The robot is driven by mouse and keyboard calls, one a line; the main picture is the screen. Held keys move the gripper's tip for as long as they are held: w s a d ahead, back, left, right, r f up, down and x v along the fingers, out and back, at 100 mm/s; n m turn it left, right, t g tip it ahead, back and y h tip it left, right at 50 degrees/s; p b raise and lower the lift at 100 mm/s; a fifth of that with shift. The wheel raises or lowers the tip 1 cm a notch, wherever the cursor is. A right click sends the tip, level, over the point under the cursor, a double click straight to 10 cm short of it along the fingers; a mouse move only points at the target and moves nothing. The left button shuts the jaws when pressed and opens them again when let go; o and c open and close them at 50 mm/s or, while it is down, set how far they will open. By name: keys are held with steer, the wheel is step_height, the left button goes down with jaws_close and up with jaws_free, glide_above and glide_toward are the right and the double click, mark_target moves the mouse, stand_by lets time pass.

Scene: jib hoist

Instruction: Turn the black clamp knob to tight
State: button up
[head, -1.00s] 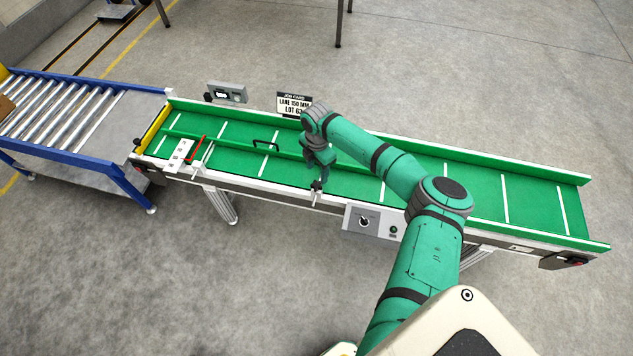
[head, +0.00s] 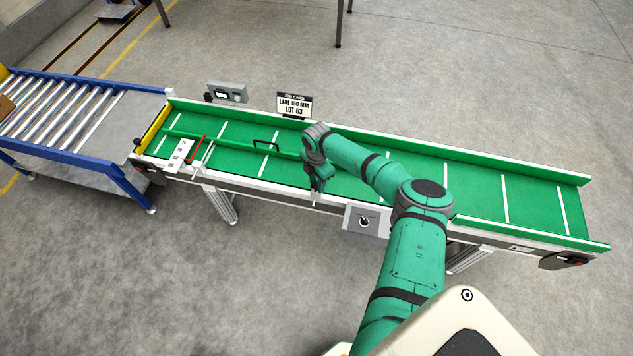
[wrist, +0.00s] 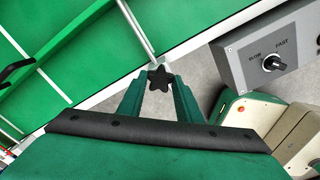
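The black clamp knob (wrist: 159,78) is star-shaped and shows in the wrist view, at the end of a pale rod by the conveyor's near edge. My gripper (wrist: 159,82) has its two green fingers apart, one on each side of the knob. Small gaps seem to remain between fingers and knob; I cannot tell whether the fingertips are level with it or above it. In the head view my gripper (head: 318,192) points down at the near edge of the belt and hides the knob.
A grey speed box (head: 350,226) with a SLOW/FAST dial (wrist: 273,63) sits close on the right. A green guide rail with a black handle (head: 265,144) crosses the green belt (head: 475,195). A job card (head: 294,105) stands at the far edge, reading LANE 150 MM.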

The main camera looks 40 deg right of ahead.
steer(key=c, duration=0.3)
steer(key=m, duration=0.5)
steer(key=shift+a+m, duration=0.1)
steer(key=shift+m, duration=0.2)
steer(key=m, duration=0.7)
steer(key=shift+f, duration=0.1)
steer(key=m, duration=0.7)
steer(key=shift+m, duration=0.3)
steer(key=m, duration=0.6)
steer(key=shift+m, duration=0.3)
